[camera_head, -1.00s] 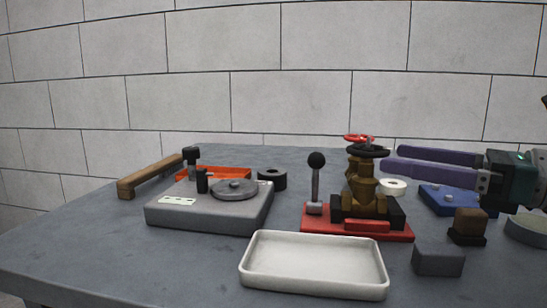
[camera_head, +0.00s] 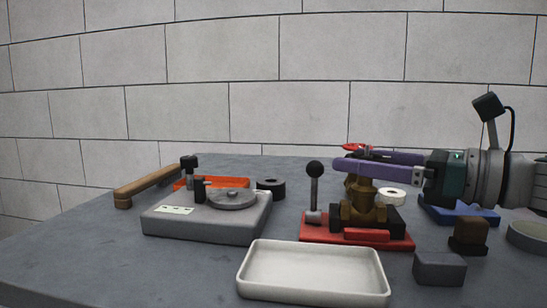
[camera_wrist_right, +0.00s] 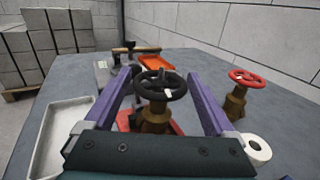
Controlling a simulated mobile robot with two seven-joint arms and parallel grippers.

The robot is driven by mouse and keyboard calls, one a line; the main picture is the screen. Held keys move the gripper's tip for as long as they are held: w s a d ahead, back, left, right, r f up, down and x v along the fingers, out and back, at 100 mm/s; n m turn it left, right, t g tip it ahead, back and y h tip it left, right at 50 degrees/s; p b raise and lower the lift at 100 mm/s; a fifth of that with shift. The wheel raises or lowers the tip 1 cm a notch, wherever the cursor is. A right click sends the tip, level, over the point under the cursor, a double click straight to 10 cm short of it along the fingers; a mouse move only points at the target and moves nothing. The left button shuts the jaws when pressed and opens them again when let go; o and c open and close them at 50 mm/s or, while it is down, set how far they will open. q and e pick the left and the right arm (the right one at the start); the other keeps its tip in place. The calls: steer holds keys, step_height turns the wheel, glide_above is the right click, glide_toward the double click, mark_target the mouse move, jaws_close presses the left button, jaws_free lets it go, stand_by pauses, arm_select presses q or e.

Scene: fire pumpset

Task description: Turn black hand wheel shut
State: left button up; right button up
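The black hand wheel (camera_wrist_right: 160,86) sits on top of a brass valve (camera_head: 362,206), which stands on a red base (camera_head: 320,230). My right gripper (camera_head: 345,160) reaches in from the right at wheel height. Its two purple fingers are open and lie on either side of the black wheel in the right wrist view. I cannot tell whether they touch its rim. In the head view the fingers hide the black wheel. A red hand wheel (camera_wrist_right: 249,78) on another brass valve stands behind, right of the fingers in the wrist view. My left gripper is not in view.
A black-knobbed lever (camera_head: 314,190) stands left of the valve. A white tray (camera_head: 313,291) lies in front. A grey device (camera_head: 205,226) and a wooden-handled tool (camera_head: 147,187) are to the left. A white roll (camera_head: 391,197) and small blocks lie to the right.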

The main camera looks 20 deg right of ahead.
steer(key=c, duration=1.1)
